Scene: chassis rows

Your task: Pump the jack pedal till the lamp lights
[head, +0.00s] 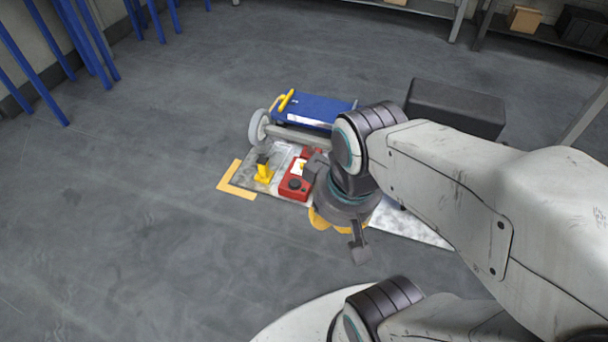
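A red unit (296,187) with a dark round part on top sits on a grey metal plate (247,157). Left of it stands a small yellow piece with a dark top (263,172), which may be the pedal; I cannot tell for sure. No lit lamp can be made out. My gripper (337,213) points down just right of the red unit, apart from the yellow piece. Its two dark fingers are spread wide, with nothing seen between them. My arm and gripper hide the right part of the red unit and the plate.
A blue-topped chassis (315,108) with a grey wheel (258,127) and a yellow handle stands behind the plate. A black box (455,108) is partly behind my arm. Yellow floor marking (232,180) edges the plate. Blue posts stand back left; the left floor is clear.

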